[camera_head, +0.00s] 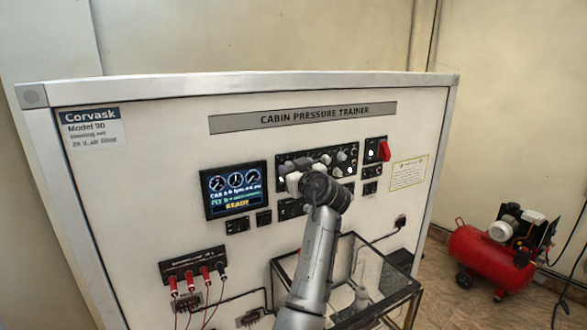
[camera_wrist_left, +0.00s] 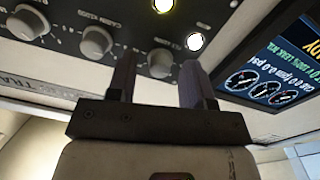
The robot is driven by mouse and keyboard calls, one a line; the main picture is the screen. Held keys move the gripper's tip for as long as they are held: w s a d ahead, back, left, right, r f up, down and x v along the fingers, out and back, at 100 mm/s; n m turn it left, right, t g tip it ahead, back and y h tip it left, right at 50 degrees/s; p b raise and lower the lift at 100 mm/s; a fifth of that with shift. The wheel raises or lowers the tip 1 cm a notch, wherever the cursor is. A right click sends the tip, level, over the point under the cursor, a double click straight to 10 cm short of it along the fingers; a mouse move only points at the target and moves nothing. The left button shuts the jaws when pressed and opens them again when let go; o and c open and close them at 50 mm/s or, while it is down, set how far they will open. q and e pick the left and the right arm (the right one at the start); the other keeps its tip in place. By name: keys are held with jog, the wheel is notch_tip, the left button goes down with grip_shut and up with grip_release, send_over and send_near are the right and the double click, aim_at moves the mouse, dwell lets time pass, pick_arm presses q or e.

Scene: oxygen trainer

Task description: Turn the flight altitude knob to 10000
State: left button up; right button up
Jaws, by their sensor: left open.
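My left gripper (camera_wrist_left: 158,78) is open in the left wrist view, its two dark fingers pointing at the panel. A grey round knob (camera_wrist_left: 160,62) shows between the fingertips; I cannot tell whether they touch it. Two more grey knobs, a middle one (camera_wrist_left: 97,42) and an outer one (camera_wrist_left: 28,22), sit beside it. The labels are too blurred to tell which is the flight altitude knob. In the head view the left gripper (camera_head: 293,181) is at the left part of the black knob panel (camera_head: 318,157) and hides part of it. My right gripper is not in view.
A lit display (camera_head: 235,189) reading READY is left of the gripper. A red switch (camera_head: 384,150) is right of the knob panel. A clear box with a dark frame (camera_head: 386,294) stands below, near my arm. A red compressor (camera_head: 490,255) is on the floor at right.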

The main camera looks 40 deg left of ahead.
pick_arm(q)
jog(key=shift+c, duration=0.4)
grip_shut()
jog(key=m+p, duration=0.1)
jog(key=m, duration=0.7)
jog(key=shift+p, duration=0.4)
jog(key=shift+m, duration=0.4)
